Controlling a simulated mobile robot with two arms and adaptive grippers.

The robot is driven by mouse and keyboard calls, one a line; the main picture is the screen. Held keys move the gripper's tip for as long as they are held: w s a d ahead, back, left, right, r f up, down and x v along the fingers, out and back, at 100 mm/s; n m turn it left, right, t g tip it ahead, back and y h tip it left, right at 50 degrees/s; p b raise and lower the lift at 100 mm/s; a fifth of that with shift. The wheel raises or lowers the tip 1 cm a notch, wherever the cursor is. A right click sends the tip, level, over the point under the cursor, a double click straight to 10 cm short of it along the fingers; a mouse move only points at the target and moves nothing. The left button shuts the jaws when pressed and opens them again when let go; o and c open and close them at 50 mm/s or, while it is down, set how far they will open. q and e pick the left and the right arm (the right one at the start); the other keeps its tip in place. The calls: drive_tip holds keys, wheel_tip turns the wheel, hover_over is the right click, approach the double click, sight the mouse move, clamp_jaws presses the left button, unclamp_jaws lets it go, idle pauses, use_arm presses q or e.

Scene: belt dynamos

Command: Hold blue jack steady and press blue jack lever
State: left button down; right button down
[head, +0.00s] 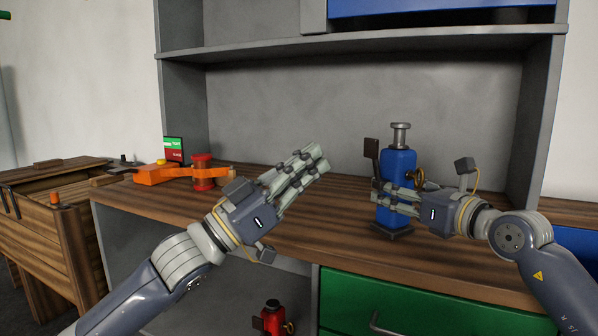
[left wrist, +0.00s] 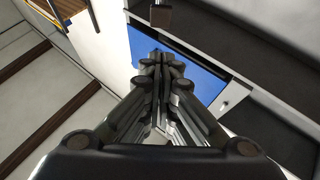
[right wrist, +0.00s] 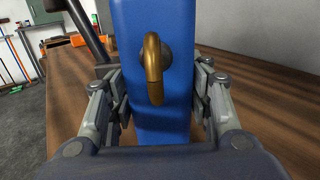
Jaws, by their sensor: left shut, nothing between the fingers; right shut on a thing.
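The blue jack (head: 398,163) stands upright on the wooden worktop, with a silver post on top. Its dark lever (head: 372,150) rises on its left side, ending in a brown block. My right gripper (head: 385,197) is shut around the jack's lower body; in the right wrist view its fingers (right wrist: 165,110) press both sides of the blue body (right wrist: 160,75), below a brass hook. My left gripper (head: 322,158) is shut and empty, left of the lever and apart from it. In the left wrist view the shut fingers (left wrist: 160,70) show, with the lever's brown block (left wrist: 162,16) beyond them.
An orange tool (head: 165,174) and a red spool-like part (head: 203,172) lie at the worktop's left. A red jack (head: 271,318) stands lower down, beside a green drawer (head: 400,305). A grey shelf (head: 370,42) overhangs the back. The worktop between the grippers is clear.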

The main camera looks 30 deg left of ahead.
use_arm(q)
drive_tip(key=shift+v, duration=1.05)
use_arm(e)
drive_tip(key=shift+r, duration=0.1)
use_arm(q)
drive_tip(key=f+t, duration=0.1)
drive_tip(key=f, duration=0.1)
drive_tip(key=f+h, duration=0.1)
drive_tip(key=s+f+t, duration=0.1)
drive_tip(key=f, duration=0.1)
drive_tip(key=shift+a+f+t+h, duration=0.25)
drive_tip(key=shift+f+t+h, duration=0.05)
drive_tip(key=shift+r, duration=0.1)
